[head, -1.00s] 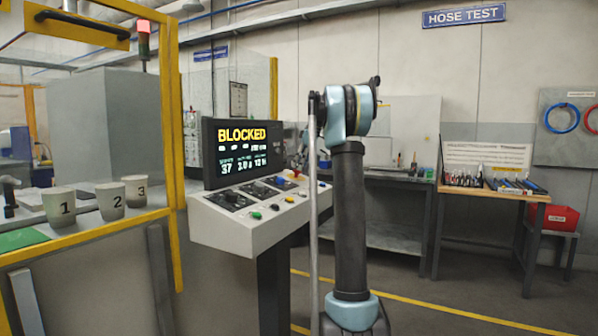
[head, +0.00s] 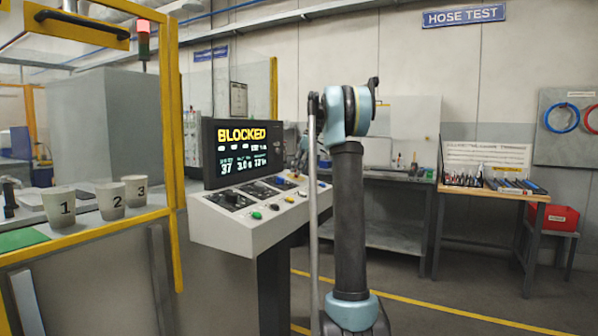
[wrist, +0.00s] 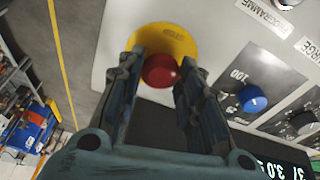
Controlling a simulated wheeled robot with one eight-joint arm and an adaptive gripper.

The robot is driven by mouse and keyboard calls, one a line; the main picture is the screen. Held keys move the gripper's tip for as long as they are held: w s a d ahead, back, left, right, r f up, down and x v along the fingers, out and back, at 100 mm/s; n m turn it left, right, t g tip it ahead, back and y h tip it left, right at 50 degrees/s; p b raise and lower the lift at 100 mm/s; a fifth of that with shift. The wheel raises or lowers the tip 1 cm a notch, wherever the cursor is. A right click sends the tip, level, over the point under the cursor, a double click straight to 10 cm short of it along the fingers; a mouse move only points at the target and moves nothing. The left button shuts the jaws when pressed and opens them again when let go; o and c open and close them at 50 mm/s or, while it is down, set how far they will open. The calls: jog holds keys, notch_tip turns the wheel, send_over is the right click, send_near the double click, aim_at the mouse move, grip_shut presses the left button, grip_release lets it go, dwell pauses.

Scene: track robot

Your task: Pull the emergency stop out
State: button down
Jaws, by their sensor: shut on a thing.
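The emergency stop is a round red button (wrist: 161,71) on a yellow disc (wrist: 172,38), on the pale sloping panel of the console (wrist: 120,35). My gripper (wrist: 161,63) has one finger on each side of the red button and is shut on it. The button's lower edge and stem are hidden from the wrist camera. In the head view my arm stands in front of the console's right end and hides most of that area. The console screen (head: 242,150) reads BLOCKED in yellow letters.
A blue knob (wrist: 252,99) and a black knob (wrist: 303,122) sit on the panel right of my gripper. Numbered cups, including cup 1 (head: 58,207), stand inside the yellow-framed cell at left. A workbench (head: 490,190) stands at right; the floor between is open.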

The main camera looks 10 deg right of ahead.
jog(key=shift+s+d+r, duration=0.1)
jog(key=shift+r, duration=0.5)
jog(key=c, duration=1.1)
grip_release()
jog(key=v, duration=1.2)
